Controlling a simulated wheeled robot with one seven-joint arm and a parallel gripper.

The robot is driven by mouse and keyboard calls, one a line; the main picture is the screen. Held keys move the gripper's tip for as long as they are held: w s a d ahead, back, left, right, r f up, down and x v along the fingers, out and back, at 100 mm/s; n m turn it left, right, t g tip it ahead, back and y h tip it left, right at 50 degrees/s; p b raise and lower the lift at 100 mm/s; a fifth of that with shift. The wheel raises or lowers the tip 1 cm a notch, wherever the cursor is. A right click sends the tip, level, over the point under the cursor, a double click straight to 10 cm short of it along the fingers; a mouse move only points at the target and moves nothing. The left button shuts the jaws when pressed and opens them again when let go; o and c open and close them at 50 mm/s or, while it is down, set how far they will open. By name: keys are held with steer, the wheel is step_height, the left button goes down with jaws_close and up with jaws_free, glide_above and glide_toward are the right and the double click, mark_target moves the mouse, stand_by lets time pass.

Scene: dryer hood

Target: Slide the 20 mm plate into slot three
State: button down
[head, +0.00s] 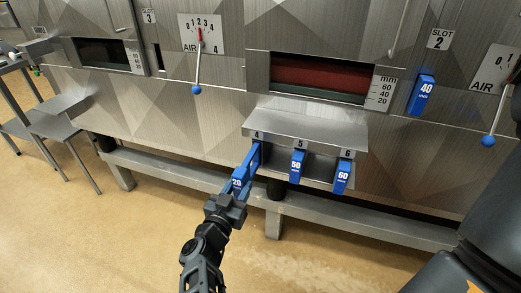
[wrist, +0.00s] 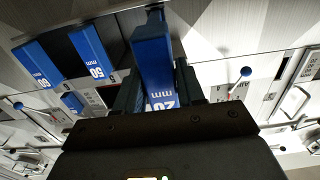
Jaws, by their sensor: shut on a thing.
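The blue 20 mm plate (head: 250,166) points away from me, its far end at bay 4 of the steel rack (head: 305,125). I cannot tell how far it reaches into the bay. My gripper (head: 233,200) is shut on its near end, by the white "20" mark. In the wrist view the plate (wrist: 152,50) stands between the two dark fingers of my gripper (wrist: 160,92), which partly cover its lettering. Slot three (head: 158,57) is a narrow dark upright slit in the steel front at upper left, below its "SLOT 3" label (head: 149,16). It looks empty.
The blue 50 mm plate (head: 297,166) and 60 mm plate (head: 342,177) sit in bays 5 and 6. A blue 40 mm plate (head: 420,95) is in slot 2. An air lever (head: 197,70) hangs right of slot three. A steel side table (head: 62,110) stands at left.

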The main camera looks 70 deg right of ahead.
steer(key=shift+a, duration=1)
stand_by(0.5)
steer(key=shift+a, duration=1.65)
steer(key=a, duration=1)
steer(key=shift+s, duration=0.25)
steer(key=shift+r, duration=0.1)
